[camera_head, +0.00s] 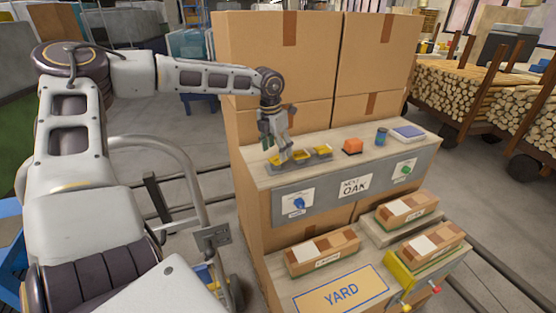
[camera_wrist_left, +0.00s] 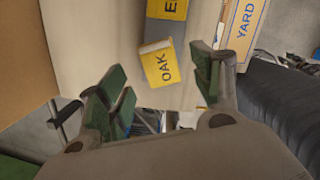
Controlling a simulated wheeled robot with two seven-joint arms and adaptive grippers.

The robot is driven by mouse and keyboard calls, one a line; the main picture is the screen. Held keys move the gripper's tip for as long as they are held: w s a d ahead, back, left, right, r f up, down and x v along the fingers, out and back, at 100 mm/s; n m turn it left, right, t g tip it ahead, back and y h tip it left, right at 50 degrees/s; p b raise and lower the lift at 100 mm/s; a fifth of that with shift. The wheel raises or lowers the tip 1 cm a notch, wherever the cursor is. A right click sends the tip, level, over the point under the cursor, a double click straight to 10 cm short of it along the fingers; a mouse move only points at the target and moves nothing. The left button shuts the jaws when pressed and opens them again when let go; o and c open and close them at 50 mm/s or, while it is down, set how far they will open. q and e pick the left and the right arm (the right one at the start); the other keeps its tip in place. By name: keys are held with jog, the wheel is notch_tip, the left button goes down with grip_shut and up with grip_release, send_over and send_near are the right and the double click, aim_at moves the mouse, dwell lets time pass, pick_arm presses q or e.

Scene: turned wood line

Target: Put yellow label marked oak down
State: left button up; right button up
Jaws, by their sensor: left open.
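The yellow label marked OAK (camera_wrist_left: 162,67) shows in the left wrist view on the pale wooden counter, tilted in the picture. My left gripper (camera_wrist_left: 164,86) is open, with its green-padded fingers spread to either side of the label; I cannot tell whether they touch it. In the head view this gripper (camera_head: 283,150) points down at the left end of a grey holder (camera_head: 305,160) with yellow labels, partly hiding them. Another yellow label (camera_wrist_left: 168,9) is cut off at the top of the wrist view. My right gripper is not in view.
The counter also bears an orange block (camera_head: 352,146), a green-blue can (camera_head: 381,137) and a blue-white pad (camera_head: 409,132). A sign reading OAK (camera_head: 355,186) is on its front. Below are several block-filled boxes (camera_head: 323,252) and a YARD sign (camera_head: 341,291). Tall cartons (camera_head: 270,55) stand behind.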

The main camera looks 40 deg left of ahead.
aim_at(278, 159)
pick_arm(q)
jog(key=shift+f, duration=0.8)
jog(key=shift+w+f, duration=0.15)
jog(key=shift+f, duration=0.25)
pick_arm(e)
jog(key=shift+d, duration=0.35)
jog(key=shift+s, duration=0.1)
pick_arm(q)
jog(key=c, duration=0.8)
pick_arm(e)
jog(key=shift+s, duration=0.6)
pick_arm(q)
jog(key=shift+c, duration=0.2)
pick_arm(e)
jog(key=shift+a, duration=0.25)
